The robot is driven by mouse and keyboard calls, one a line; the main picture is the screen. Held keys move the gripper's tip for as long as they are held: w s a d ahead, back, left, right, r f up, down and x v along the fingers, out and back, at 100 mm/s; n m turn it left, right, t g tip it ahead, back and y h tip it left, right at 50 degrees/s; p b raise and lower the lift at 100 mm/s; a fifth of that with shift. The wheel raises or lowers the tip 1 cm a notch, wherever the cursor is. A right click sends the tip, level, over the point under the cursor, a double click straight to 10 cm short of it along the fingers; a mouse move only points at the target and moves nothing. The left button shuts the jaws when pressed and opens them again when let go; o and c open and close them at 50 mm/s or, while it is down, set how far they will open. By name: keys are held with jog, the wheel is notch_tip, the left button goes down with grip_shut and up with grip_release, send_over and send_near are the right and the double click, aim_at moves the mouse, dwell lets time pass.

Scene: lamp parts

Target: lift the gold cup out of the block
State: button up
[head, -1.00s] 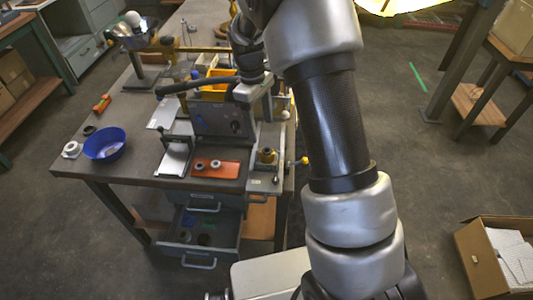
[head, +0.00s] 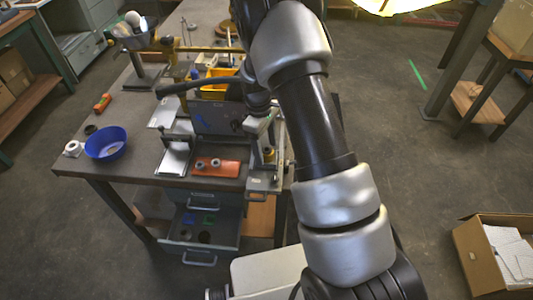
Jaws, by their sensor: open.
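The gold cup (head: 269,154) is small in the head view and sits in the grey block (head: 263,182) at the front right corner of the workbench. My gripper (head: 267,138) is over this corner, just above and behind the cup. It is open, with nothing visible in it. The fingers are small and partly hidden by my wrist, so I cannot tell whether they are around the cup or touching it.
An orange tray (head: 215,167) with two small grey rings lies left of the block. A dark upright panel (head: 214,117) stands behind it. A blue bowl (head: 106,144) is at the bench's left. An open drawer (head: 203,236) juts out below.

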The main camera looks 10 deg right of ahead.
jog(key=shift+c, duration=0.5)
jog(key=c, duration=1.1)
jog(key=shift+r, duration=0.1)
